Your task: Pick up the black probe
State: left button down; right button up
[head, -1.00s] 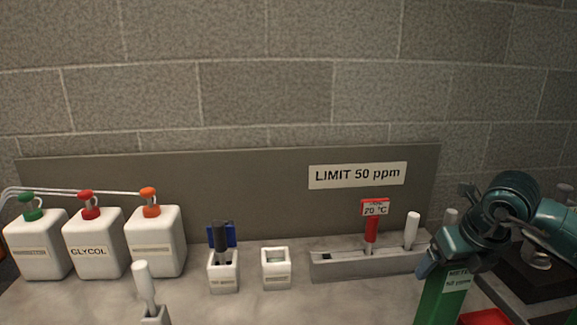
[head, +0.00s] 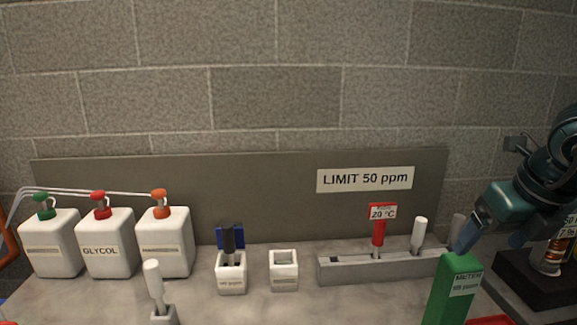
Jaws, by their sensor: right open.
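My left gripper is not in view.
A small white cup (head: 284,270) stands right of the probe holder. A grey rack (head: 345,270) holds a red probe (head: 378,240) and white sticks. White jugs (head: 108,245) stand at the left. A white-handled stick (head: 154,280) stands in front. A grey panel (head: 270,205) rises behind.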

aim_at(227, 228)
jog(key=k, duration=0.95)
